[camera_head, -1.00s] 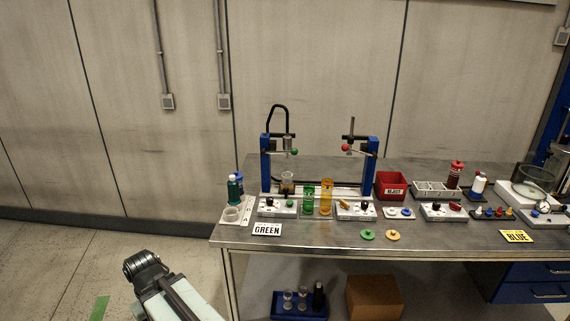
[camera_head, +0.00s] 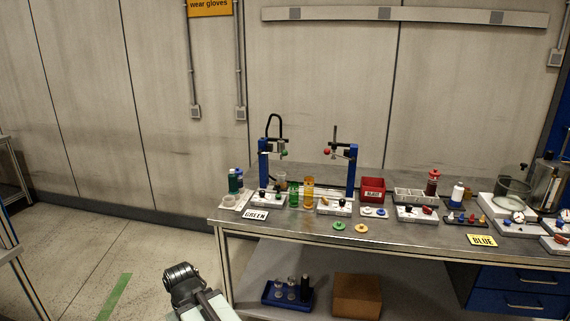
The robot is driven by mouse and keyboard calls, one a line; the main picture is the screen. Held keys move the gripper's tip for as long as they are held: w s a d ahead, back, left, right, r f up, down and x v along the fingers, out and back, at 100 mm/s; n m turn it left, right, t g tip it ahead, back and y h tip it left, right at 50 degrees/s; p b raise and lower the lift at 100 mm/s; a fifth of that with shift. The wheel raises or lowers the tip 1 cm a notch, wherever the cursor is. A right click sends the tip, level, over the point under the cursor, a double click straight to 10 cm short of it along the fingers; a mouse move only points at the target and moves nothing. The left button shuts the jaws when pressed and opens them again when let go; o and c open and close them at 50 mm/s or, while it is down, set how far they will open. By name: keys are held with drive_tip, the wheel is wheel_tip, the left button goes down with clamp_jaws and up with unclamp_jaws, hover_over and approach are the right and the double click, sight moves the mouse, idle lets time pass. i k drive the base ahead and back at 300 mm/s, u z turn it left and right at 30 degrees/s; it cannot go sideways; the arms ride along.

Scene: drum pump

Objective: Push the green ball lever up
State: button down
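The green ball lever (camera_head: 284,152) is a small green ball on the left blue post (camera_head: 263,160) of the pump stand, below a black curved hose. A red ball lever (camera_head: 327,151) sits by the right blue post (camera_head: 352,170). A clear beaker with dark contents (camera_head: 281,184) stands below the green ball. My arm shows at the bottom centre, in front of the bench and well below and apart from the lever. Whether its gripper is in the picture, I cannot tell.
The steel bench (camera_head: 300,228) holds green and amber cylinders, a red bin (camera_head: 372,189), bottles and switch boxes. A GREEN sign (camera_head: 255,215) lies near its front left edge. A cardboard box (camera_head: 357,295) and a blue tray (camera_head: 288,294) sit on the shelf below. The floor at left is open.

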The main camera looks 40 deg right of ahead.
sight(284, 152)
drive_tip(key=z, duration=0.3)
drive_tip(key=i, duration=1.7)
drive_tip(key=u, duration=0.8)
drive_tip(key=k, duration=0.8)
drive_tip(key=u, duration=0.15)
drive_tip(key=i, duration=0.9)
drive_tip(key=z, duration=0.05)
